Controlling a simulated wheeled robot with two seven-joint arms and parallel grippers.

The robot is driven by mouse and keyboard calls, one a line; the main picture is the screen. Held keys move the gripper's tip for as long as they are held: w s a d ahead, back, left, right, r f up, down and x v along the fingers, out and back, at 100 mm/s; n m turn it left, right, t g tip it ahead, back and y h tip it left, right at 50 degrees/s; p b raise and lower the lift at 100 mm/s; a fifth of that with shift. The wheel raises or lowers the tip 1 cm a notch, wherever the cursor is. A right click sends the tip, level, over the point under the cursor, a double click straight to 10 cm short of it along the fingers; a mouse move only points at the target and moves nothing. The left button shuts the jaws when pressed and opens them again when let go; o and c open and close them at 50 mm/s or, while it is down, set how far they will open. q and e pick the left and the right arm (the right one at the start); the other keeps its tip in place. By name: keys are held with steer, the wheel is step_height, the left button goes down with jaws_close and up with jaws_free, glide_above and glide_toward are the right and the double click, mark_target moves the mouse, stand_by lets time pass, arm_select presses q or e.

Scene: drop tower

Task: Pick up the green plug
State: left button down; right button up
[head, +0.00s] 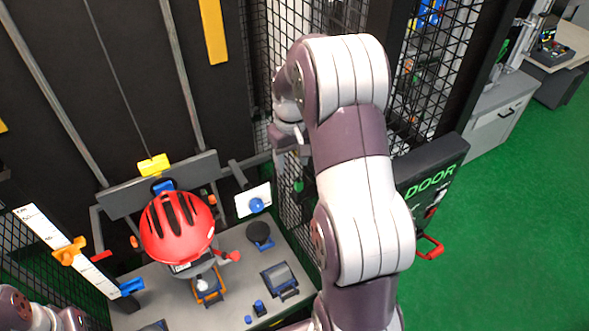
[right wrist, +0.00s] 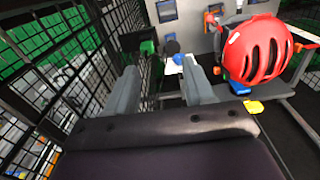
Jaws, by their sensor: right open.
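A small green piece that looks like the green plug (right wrist: 147,47) shows in the right wrist view, beyond my fingertips and beside the wire mesh. A small green spot also shows in the head view (head: 299,186), below my right gripper (head: 291,148) at the mesh; its shape is too small to tell. In the right wrist view my right gripper (right wrist: 160,67) has its two grey fingers apart with nothing between them. The plug is apart from the fingers. My left arm shows only at the bottom left corner of the head view; its gripper is out of sight.
A red helmet (head: 177,228) sits over the grey bench (head: 150,292), beside a white card with a blue knob (head: 257,205). A black mesh fence (head: 262,85) stands close to my right arm. A dark DOOR panel (head: 432,178) stands right of it. Green floor is clear at right.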

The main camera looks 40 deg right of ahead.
step_height(320, 180, up, 2)
steer(key=d, duration=0.2)
steer(key=b, duration=0.4)
glide_above(299, 183)
steer(key=shift+n, duration=0.3)
steer(key=f, duration=0.4)
steer(key=shift+w+a+f, duration=0.15)
steer(key=shift+w, duration=0.15)
steer(key=shift+f+p, duration=0.35)
steer(key=shift+f, duration=0.9)
steer(key=f+p, duration=0.1)
steer(key=p, duration=0.1)
steer(key=f+p, duration=0.1)
steer(key=shift+s+d+f+p, duration=0.2)
steer(key=shift+s+p, duration=0.1)
steer(key=shift+p, duration=0.1)
step_height(299, 183, down, 2)
steer(key=shift+f, duration=0.25)
steer(key=shift+w+f, duration=0.1)
steer(key=shift+f, duration=0.1)
arm_select(q)
steer(key=shift+r, duration=0.75)
arm_select(e)
steer(key=c, duration=1)
